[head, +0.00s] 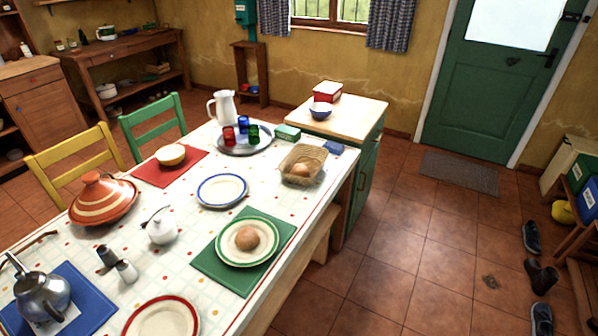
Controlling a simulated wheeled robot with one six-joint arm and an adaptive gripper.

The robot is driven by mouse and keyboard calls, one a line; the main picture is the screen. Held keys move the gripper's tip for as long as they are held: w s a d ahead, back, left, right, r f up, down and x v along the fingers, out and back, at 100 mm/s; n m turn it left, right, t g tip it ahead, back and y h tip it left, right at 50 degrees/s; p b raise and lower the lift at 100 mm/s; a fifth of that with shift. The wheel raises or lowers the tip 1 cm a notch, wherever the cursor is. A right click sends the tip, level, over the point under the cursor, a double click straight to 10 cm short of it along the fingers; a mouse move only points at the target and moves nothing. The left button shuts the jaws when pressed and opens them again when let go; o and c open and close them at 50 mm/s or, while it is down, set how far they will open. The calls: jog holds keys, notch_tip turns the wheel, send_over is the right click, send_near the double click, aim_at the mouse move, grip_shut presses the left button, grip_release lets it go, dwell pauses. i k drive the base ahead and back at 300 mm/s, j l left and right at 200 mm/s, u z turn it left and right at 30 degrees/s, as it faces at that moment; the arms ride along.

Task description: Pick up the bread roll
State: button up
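A round brown bread roll (247,238) sits on a cream plate with a green rim (231,255). The plate lies on a green placemat (210,263) near the right edge of the dining table. Another brown, roll-like item (301,170) lies in a wicker basket (292,155) further back on the same table. My gripper is not in view.
A blue-rimmed plate (222,190), an orange striped tagine (103,198), a white sugar pot (161,230), shakers (126,271) and a kettle (40,294) stand on the table. A green cabinet (367,160) stands behind it. Tiled floor (420,240) is clear at right; shoes (541,275) lie further right.

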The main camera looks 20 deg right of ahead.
aim_at(300, 169)
jog(key=i+l+z, duration=0.2)
jog(key=l+z, duration=0.15)
jog(key=i+l+z, duration=0.2)
jog(key=z, duration=0.15)
jog(key=i+l+z, duration=0.35)
jog(key=k, duration=0.05)
